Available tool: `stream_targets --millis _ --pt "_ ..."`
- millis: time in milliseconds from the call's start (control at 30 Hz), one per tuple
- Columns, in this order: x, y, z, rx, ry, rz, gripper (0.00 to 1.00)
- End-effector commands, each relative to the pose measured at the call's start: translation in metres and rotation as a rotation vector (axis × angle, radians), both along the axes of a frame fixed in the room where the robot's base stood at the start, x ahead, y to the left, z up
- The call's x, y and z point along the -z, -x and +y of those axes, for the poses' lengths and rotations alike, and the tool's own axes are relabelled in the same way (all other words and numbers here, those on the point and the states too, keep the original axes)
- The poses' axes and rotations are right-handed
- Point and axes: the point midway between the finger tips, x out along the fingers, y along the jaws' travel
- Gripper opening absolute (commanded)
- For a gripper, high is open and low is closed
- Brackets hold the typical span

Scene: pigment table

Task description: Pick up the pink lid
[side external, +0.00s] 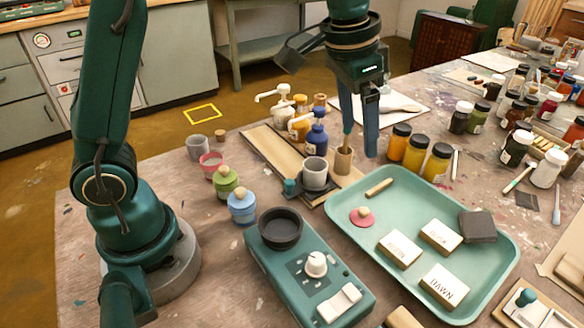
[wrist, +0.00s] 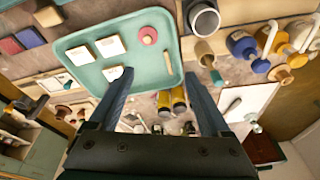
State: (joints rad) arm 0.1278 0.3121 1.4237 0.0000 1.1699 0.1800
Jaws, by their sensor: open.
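The pink lid (side external: 361,215) is a flat pink disc with a pale wooden knob. It lies knob up in the left part of the mint-green tray (side external: 490,283). The wrist view also shows the lid (wrist: 149,36) near the tray's edge. My gripper (side external: 358,142) is open and empty, with its fingers pointing down. It hangs above the table behind the tray, well apart from the lid. The wrist view shows both fingers (wrist: 158,73) spread wide with nothing between them. A pink pot (side external: 211,164) stands open at the left.
The tray also holds labelled blocks (side external: 441,237), a dark block (side external: 477,226) and a small wooden stick (side external: 379,187). A teal device (side external: 284,265) with a dark bowl stands left of the tray. Yellow jars (side external: 415,152) stand behind it. Pump bottles (side external: 317,138) are left of my gripper.

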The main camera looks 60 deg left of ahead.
Motion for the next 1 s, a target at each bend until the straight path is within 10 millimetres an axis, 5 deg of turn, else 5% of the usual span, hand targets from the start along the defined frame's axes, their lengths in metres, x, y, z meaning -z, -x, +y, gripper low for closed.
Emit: stream_targets --millis 200,400,1000 --pt "0.061 -0.026 -0.020 0.057 -0.021 0.126 0.82" --pt "0.101 -0.024 -0.028 0.079 -0.036 0.210 0.82" --pt "0.160 -0.020 -0.029 0.084 -0.040 0.233 0.82"
